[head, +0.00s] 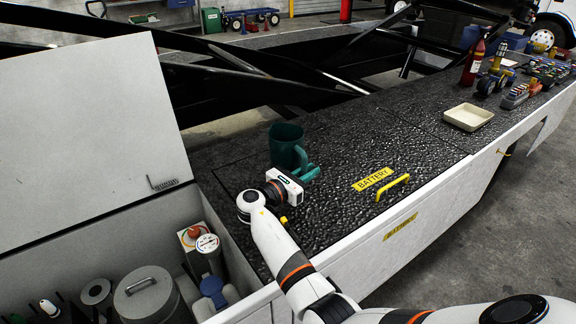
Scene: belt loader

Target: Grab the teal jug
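The teal jug (286,144) stands upright on the black textured deck, near the middle of the head view. A teal part juts from its lower right, close to my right gripper (301,176). My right gripper is at the near side of the jug, with its white body just below it. Its fingers are hard to make out against the teal part, so I cannot tell whether they are open, shut or touching the jug. My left gripper is not in view.
An open white bin (247,268) with canisters lies at left, its raised lid (85,140) beside the deck. A yellow handle (393,187) sits right of the jug. A cream tray (468,117), red bottle (473,62) and toy-like vehicles stand farther right. Deck between is clear.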

